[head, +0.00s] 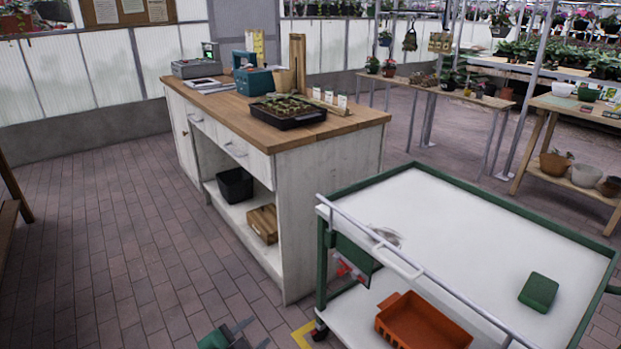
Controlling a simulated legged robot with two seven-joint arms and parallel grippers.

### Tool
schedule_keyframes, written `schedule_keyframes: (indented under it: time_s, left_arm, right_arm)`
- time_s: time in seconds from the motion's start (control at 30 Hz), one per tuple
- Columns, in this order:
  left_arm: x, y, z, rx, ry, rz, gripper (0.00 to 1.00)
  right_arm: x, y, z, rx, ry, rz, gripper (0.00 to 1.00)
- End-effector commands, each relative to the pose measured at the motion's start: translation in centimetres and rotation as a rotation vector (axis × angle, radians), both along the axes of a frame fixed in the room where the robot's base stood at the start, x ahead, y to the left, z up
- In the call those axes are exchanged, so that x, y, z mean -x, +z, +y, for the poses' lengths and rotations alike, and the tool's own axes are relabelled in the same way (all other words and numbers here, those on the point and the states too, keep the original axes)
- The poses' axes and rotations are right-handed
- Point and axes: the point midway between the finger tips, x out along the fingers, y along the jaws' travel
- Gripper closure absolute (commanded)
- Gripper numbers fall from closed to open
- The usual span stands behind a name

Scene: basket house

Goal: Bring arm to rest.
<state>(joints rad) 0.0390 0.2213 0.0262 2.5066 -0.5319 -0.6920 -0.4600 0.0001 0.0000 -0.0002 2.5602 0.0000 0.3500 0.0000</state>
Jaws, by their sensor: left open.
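My left gripper (252,333) shows at the bottom edge of the head view, low over the brick floor. Its two grey fingers are apart, with nothing visible between them. Its green body is partly cut off by the frame edge. It is left of the white-topped trolley (450,215) and in front of the wooden-topped counter (350,122), apart from both. My right gripper is not in view.
The trolley has a green frame and a push rail, with a green box (538,292) on top and an orange basket (422,322) on its lower shelf. The counter holds a seedling tray (288,118). Open brick floor (110,240) lies to the left. Plant benches stand behind.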

Motion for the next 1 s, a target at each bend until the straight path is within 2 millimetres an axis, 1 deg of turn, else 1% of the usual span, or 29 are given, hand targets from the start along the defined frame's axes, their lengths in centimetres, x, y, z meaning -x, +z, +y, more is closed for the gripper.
schedule_keyframes:
  time_s: [0.03, 0.07, 0.17, 0.2, 0.27, 0.3, 0.37, 0.4, 0.47, 0.5, 0.6, 0.7, 0.77, 0.83, 1.0]
  left_arm:
    - [0.2, 2.5, 0.6, 0.004, 0.035, 0.032, 0.57]
    - [0.4, 3.1, 1.1, 0.007, 0.061, 0.056, 0.57]
    - [1.4, 5.7, 2.8, 0.026, 0.164, 0.155, 0.57]
    - [2.0, 7.2, 3.5, 0.037, 0.216, 0.201, 0.57]
    - [3.3, 9.5, 4.7, 0.059, 0.304, 0.283, 0.57]
    - [4.3, 11.2, 5.5, 0.077, 0.369, 0.345, 0.57]
    - [6.1, 13.5, 6.5, 0.109, 0.469, 0.437, 0.57]
    - [7.5, 15.0, 7.0, 0.133, 0.535, 0.5, 0.57]
    - [9.5, 17.3, 7.5, 0.167, 0.63, 0.593, 0.57]
    - [10.9, 18.7, 7.6, 0.191, 0.689, 0.65, 0.57]
    - [14.0, 21.3, 7.6, 0.241, 0.809, 0.775, 0.57]
    - [15.9, 22.4, 7.4, 0.271, 0.881, 0.853, 0.57]
    - [16.5, 22.5, 7.3, 0.279, 0.902, 0.878, 0.57]
    - [16.8, 22.3, 7.2, 0.283, 0.911, 0.889, 0.57]
    - [16.8, 22.0, 7.2, 0.282, 0.911, 0.889, 0.57]
  right_arm:
    - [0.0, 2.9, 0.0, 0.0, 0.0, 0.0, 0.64]
    - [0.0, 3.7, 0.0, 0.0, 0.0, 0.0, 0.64]
    - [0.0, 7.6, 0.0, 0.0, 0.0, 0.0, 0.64]
    - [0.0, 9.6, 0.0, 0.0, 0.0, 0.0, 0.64]
    - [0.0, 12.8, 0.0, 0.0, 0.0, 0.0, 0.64]
    - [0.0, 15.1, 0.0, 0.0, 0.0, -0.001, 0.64]
    - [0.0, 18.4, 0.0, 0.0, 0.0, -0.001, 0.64]
    - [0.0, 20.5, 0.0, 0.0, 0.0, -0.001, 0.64]
    - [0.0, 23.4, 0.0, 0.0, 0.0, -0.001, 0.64]
    - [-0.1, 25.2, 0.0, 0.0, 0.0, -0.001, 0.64]
    - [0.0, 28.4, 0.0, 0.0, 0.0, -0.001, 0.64]
    - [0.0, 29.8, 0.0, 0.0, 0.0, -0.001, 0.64]
    - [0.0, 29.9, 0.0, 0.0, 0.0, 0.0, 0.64]
    - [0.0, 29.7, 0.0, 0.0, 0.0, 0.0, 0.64]
    - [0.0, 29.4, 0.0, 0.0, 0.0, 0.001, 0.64]
